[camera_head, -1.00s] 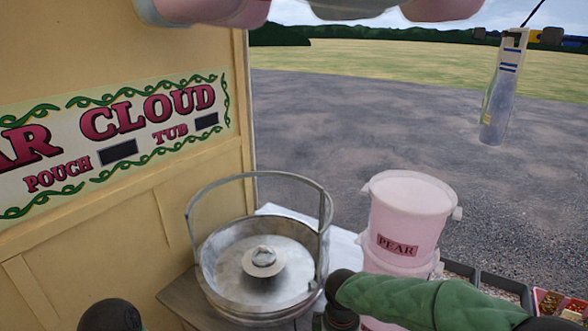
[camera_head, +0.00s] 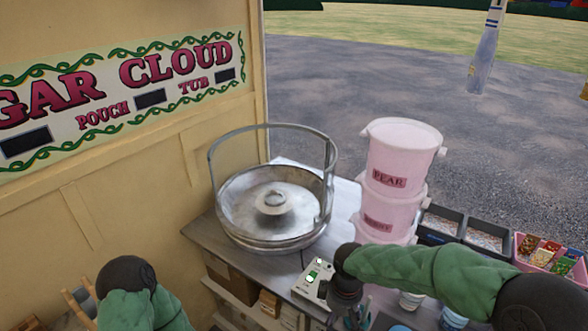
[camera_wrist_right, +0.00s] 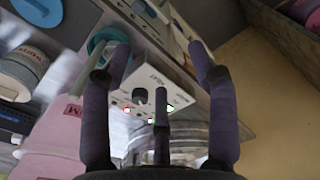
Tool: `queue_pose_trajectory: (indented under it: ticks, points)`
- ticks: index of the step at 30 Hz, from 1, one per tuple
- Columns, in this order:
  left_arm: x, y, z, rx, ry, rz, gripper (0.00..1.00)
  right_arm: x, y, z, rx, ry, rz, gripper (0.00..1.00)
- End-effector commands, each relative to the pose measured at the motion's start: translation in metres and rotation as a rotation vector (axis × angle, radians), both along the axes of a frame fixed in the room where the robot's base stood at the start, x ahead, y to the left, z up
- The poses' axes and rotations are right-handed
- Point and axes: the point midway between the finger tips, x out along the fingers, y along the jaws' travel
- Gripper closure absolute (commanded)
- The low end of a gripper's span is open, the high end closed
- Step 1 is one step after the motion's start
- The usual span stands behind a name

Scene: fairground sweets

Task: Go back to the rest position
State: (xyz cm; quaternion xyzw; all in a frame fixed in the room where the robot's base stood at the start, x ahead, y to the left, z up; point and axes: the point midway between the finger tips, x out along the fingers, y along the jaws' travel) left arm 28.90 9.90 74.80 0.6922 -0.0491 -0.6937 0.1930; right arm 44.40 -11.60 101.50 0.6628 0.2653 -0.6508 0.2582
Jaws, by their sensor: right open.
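My right gripper (camera_wrist_right: 158,58) is open in the right wrist view, its purple fingers spread with nothing between them. Beyond the fingers is a white control box (camera_wrist_right: 145,92) marked HEAT, with a dark knob and red and green lights. In the head view my right arm (camera_head: 400,266) reaches in from the right and bends down at the wrist beside this control box (camera_head: 314,280). The right fingers are not clear there. My left arm (camera_head: 135,295) shows at the lower left; its gripper is not visible.
A round metal sugar spinner (camera_head: 272,241) with a raised guard stands on the counter (camera_head: 205,238). Stacked pink tubs (camera_head: 402,165) stand behind my right forearm. Dark trays (camera_head: 487,240) and a pink box of packets (camera_head: 545,252) are at right. A cream wall (camera_head: 130,200) bounds the left.

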Motion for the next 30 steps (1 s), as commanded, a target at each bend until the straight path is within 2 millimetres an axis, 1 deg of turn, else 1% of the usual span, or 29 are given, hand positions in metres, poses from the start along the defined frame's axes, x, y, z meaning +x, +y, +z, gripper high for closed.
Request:
queue_pose_trajectory:
  ticks: [1,5,8,11,14,17,18,21,24,27,30]
  points:
    - [0.000,0.000,-0.001,0.000,0.000,0.000,0.60,-0.002,0.001,-0.010,0.011,0.009,-0.010,0.40]
    - [0.000,0.000,-0.002,0.000,0.000,0.000,0.60,-0.006,0.006,-0.033,0.050,0.026,-0.047,0.40]
    - [-0.001,0.000,-0.003,0.000,0.001,0.000,0.60,-0.012,0.011,-0.055,0.085,0.042,-0.086,0.40]
    - [-0.001,0.000,-0.004,0.000,0.001,0.000,0.60,-0.019,0.015,-0.080,0.125,0.058,-0.135,0.40]
    - [0.000,0.000,-0.006,0.000,0.001,0.000,0.60,-0.030,0.020,-0.111,0.173,0.082,-0.207,0.40]
    - [0.000,0.000,-0.009,0.000,0.001,0.000,0.60,-0.047,0.025,-0.149,0.227,0.109,-0.310,0.40]
    - [0.000,0.000,-0.010,0.000,0.001,0.000,0.60,-0.055,0.027,-0.165,0.249,0.121,-0.360,0.40]
    - [-0.001,0.000,-0.012,0.000,0.001,0.000,0.60,-0.076,0.029,-0.201,0.293,0.141,-0.491,0.40]
    - [-0.001,0.000,-0.015,0.000,0.001,0.000,0.60,-0.098,0.029,-0.231,0.320,0.156,-0.627,0.40]
    - [-0.001,0.000,-0.017,0.000,0.001,0.000,0.60,-0.121,0.027,-0.256,0.331,0.164,-0.750,0.40]
    - [-0.001,0.000,-0.018,0.000,0.001,0.000,0.60,-0.138,0.023,-0.273,0.331,0.164,-0.851,0.40]
